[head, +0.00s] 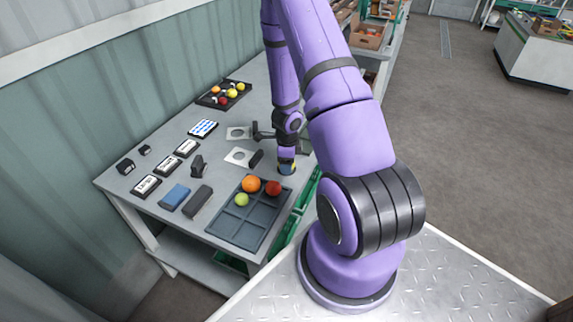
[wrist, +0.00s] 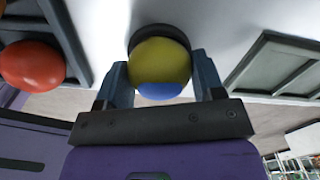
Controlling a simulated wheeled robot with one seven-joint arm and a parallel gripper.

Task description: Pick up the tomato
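A yellow-green tomato (wrist: 160,58) sits between the two fingers of my gripper (wrist: 160,72) in the wrist view. A dark round rim shows behind it and a blue patch shows at its near side. The fingers lie close along both sides of the tomato, but I cannot tell whether they press on it. In the head view my gripper (head: 286,166) is low over the table, right of the upper edge of the divided tray, and hides most of this tomato.
The grey divided tray (head: 233,227) holds orange (head: 251,184), red (head: 273,188) and green (head: 242,200) tomatoes. A dark tray (head: 207,101) with several small tomatoes stands at the back. Labelled blocks, a blue block (head: 174,197) and dark blocks lie at the left of the table (head: 150,165).

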